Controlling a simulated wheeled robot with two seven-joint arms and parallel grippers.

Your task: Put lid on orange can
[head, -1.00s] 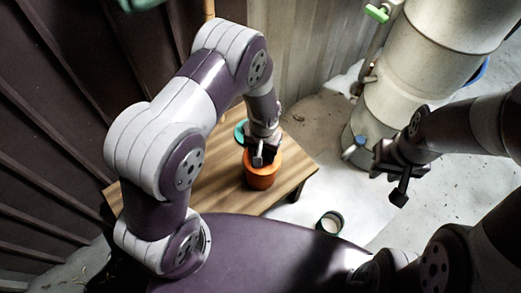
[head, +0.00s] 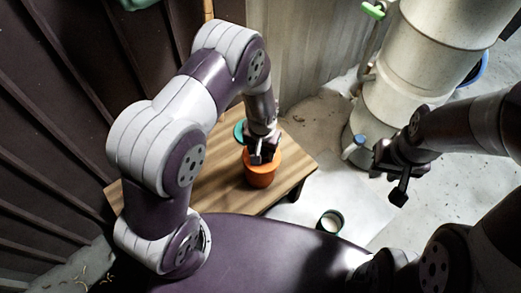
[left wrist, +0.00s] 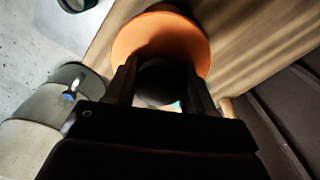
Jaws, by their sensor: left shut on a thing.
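The orange can (head: 260,176) stands upright on the wooden table, towards its right side. My left gripper (head: 263,155) points down at the can's top. In the left wrist view the can is a broad orange round shape (left wrist: 160,30) just beyond the fingers. My left gripper (left wrist: 162,88) is shut on a dark round thing (left wrist: 160,80), which looks like the lid or its knob. Shadow and the fingers hide whether it touches the can's rim. My right gripper (head: 398,183) is away to the right above the floor, and its jaw opening is unclear.
A teal round thing (head: 240,130) lies on the wooden table (head: 215,185) behind the can. A large pale cylinder (head: 405,80) stands on the floor behind my right gripper. A dark-rimmed ring or cup (head: 330,221) is on the floor. The table's left part is clear.

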